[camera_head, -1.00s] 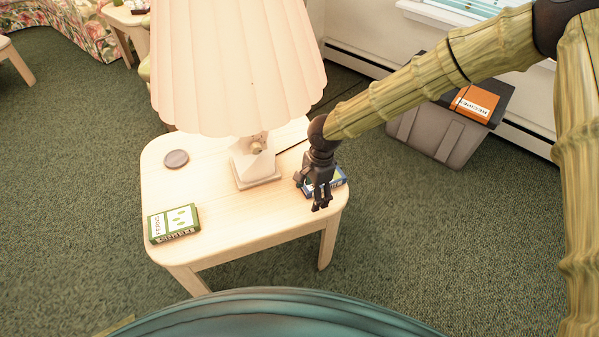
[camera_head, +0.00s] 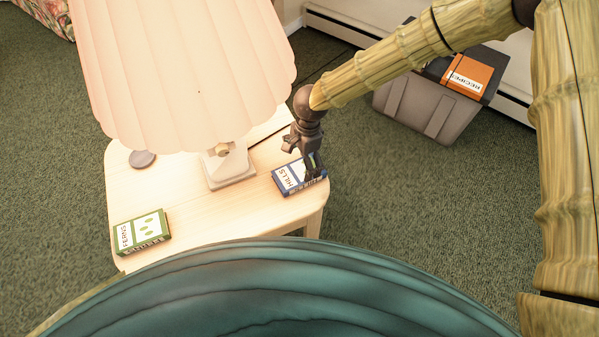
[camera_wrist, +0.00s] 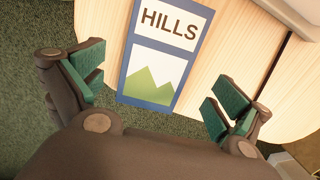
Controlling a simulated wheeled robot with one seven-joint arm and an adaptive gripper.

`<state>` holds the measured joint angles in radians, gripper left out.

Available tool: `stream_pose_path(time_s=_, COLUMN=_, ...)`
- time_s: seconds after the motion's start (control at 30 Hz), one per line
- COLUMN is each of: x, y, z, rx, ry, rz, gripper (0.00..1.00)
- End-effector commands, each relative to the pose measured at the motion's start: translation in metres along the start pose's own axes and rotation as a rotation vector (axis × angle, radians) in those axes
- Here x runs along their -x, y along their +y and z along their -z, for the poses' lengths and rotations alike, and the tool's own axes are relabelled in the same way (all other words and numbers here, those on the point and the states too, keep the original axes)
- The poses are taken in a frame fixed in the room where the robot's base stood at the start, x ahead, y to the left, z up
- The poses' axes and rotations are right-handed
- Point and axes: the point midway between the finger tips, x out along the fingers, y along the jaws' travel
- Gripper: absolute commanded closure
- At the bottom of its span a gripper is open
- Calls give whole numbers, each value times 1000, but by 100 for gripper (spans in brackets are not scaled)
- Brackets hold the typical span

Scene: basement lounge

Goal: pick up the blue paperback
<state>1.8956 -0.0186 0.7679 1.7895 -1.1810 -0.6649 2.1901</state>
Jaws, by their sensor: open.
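The blue paperback (camera_head: 290,178), with a white label reading HILLS, lies flat on the light wooden table (camera_head: 190,213) near its right edge. In the wrist view the blue paperback (camera_wrist: 123,82) shows its title and a green mountain picture, between and beyond the fingers. My gripper (camera_head: 309,170) is over the right part of the book and hides some of it. In the wrist view my gripper (camera_wrist: 158,88) has its green-padded fingers spread wide, with nothing between them. I cannot tell how high above the book the fingertips are.
A lamp (camera_head: 231,170) with a large pleated shade stands just left of the blue book. A green FERNS book (camera_head: 141,231) and a grey disc (camera_head: 142,159) lie further left. A grey bin (camera_head: 425,108) with an orange book (camera_head: 467,76) stands right on open carpet.

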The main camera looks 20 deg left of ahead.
Motion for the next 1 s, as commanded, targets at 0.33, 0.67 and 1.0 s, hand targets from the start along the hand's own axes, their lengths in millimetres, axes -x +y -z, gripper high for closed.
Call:
stream_pose_path(time_s=0.33, x=-31, y=2, z=-2, rx=-1, ry=-3, rz=0, gripper=0)
stream_pose_path(time_s=0.67, x=-46, y=2, z=-1, rx=0, ry=0, rz=1, gripper=0)
stream_pose_path(time_s=1.0, x=-46, y=2, z=-1, rx=0, ry=0, rz=1, gripper=27)
